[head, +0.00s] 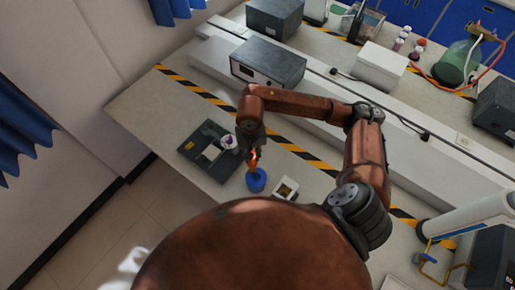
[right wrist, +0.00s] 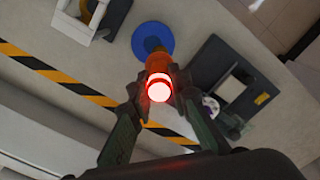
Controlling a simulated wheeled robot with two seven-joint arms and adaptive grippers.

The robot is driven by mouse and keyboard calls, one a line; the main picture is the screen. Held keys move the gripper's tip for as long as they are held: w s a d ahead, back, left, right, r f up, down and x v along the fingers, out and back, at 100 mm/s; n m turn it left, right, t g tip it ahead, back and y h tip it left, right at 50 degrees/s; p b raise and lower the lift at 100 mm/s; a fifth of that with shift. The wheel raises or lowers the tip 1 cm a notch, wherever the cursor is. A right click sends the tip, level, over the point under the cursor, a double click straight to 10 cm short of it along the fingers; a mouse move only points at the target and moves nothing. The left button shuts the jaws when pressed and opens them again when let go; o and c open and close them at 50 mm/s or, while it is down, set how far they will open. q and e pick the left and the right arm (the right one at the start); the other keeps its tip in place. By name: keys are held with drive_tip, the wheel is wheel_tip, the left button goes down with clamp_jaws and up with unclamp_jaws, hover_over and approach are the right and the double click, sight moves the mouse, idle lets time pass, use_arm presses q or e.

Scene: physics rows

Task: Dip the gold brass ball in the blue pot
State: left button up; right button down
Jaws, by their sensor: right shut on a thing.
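My right gripper (head: 251,153) is shut on an orange handle-like piece (right wrist: 158,64) with a glowing red and white near end. In the right wrist view, the fingers of my right gripper (right wrist: 157,92) stand on both sides of it. The blue pot (head: 256,184) is on the table below the gripper and shows as a blue round in the right wrist view (right wrist: 139,40). A small brownish-gold part shows at the far end of the orange piece, over the pot; I cannot tell whether it is the brass ball or inside the pot. My left gripper is not in view.
A dark flat device (head: 205,148) lies left of the pot, with a white round item (head: 229,142) on it. A small white box (head: 285,189) stands right of the pot. A grey instrument (head: 268,65) stands behind. Bare table (head: 150,107) is at the left.

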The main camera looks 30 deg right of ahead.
sight(256, 164)
drive_tip(key=shift+s+d+r+m+p, duration=0.4)
drive_tip(key=shift+r+m+p, duration=0.2)
drive_tip(key=shift+p, duration=0.4)
drive_tip(key=shift+s, duration=0.15)
drive_tip(key=shift+s+f, duration=0.1)
drive_tip(key=shift+f, duration=2.05)
use_arm(q)
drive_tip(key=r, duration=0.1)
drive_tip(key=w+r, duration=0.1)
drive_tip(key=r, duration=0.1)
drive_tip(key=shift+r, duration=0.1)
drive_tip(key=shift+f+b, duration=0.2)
drive_tip(key=shift+b, duration=0.15)
use_arm(e)
drive_tip(key=shift+f, duration=0.15)
